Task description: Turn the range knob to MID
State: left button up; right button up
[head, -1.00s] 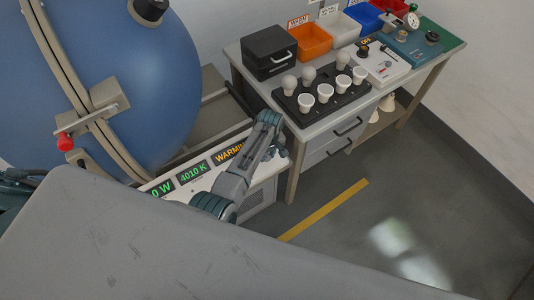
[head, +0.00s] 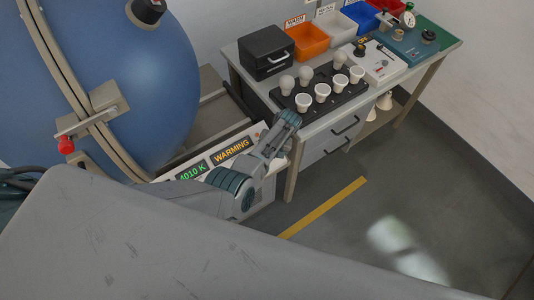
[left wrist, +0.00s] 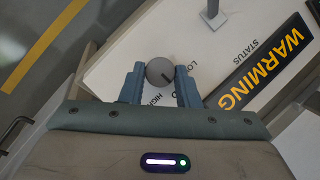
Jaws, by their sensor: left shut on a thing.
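The range knob (left wrist: 159,71) is a round grey knob on a white panel (left wrist: 240,62), seen in the left wrist view. A dark pointer line on it slants toward the lower right of the picture, between the partly visible LOW and HIGH labels. No MID label can be read; a finger covers part of that area. My left gripper (left wrist: 160,84) is shut on the knob, one finger on each side. In the head view my left arm reaches over the panel and hides the knob and the fingertips. My right gripper is not in view.
An amber WARMING display (head: 231,151) and a green 4010 K display (head: 192,171) sit on the panel. A large blue sphere (head: 110,90) stands behind it. A bench with a black bulb tray (head: 352,92) is to the right. The floor beyond is clear.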

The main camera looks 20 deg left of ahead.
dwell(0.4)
pick_arm(q)
jog(key=o, duration=1)
jog(key=shift+c, duration=0.2)
jog(key=b+v, duration=0.1)
jog(key=v, duration=1)
jog(key=shift+d, duration=0.15)
jog(key=shift+f, duration=0.2)
